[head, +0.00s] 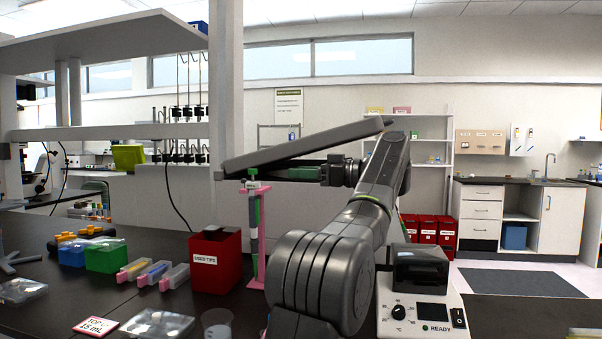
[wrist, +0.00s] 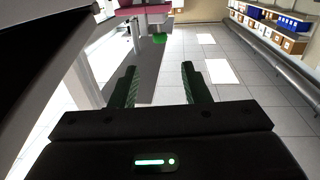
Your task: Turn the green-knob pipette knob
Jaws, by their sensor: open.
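The green-knob pipette stands upright in a pink stand (head: 263,240) on the dark bench in the head view. Its green knob (head: 252,172) is at the top, and a green part of its body shows below. My gripper (head: 284,173) is just right of the knob at about the same height, apart from it in the picture. In the wrist view my gripper (wrist: 157,70) has its two green fingers spread with nothing between them. A pink part, likely the stand (wrist: 143,10), shows at the top edge. I cannot tell whether a small green patch beyond the fingers is the knob.
A red used-tips box (head: 216,262) stands left of the stand. A white device with a dial (head: 421,305) is to the right, beside my arm. Green and blue boxes (head: 105,258) and small tip racks (head: 153,273) are on the left. A long grey slab lies above my gripper.

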